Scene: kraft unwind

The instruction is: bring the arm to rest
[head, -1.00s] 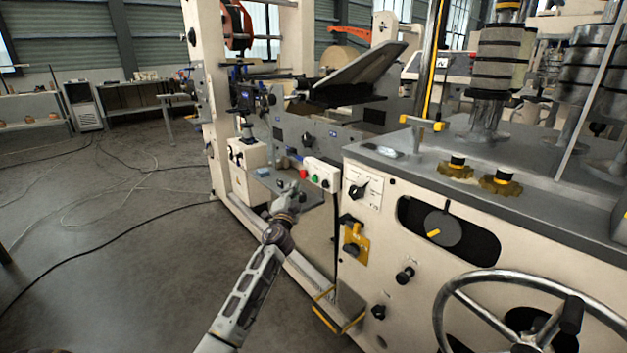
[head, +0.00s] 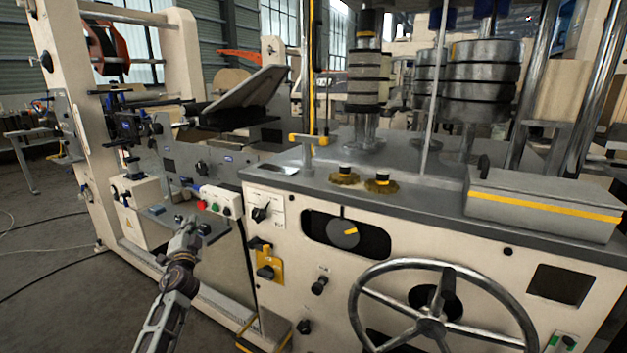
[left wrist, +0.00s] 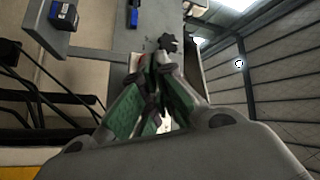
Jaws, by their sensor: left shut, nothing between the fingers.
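My left arm comes in from the bottom left of the head view. Its gripper (head: 187,226) points away from me, in front of the small push-button box (head: 222,201) on the cream machine. In the left wrist view the green-padded fingers (left wrist: 152,95) are brought together with nothing between them. I cannot tell from these views whether the gripper touches the machine. My right gripper is not in view.
The cream machine front (head: 290,290) fills the middle and right, with a large handwheel (head: 432,327), black knobs and a dark dial (head: 343,233). A grey box with a yellow stripe (head: 540,205) sits on its top. Open floor (head: 50,285) lies at the left.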

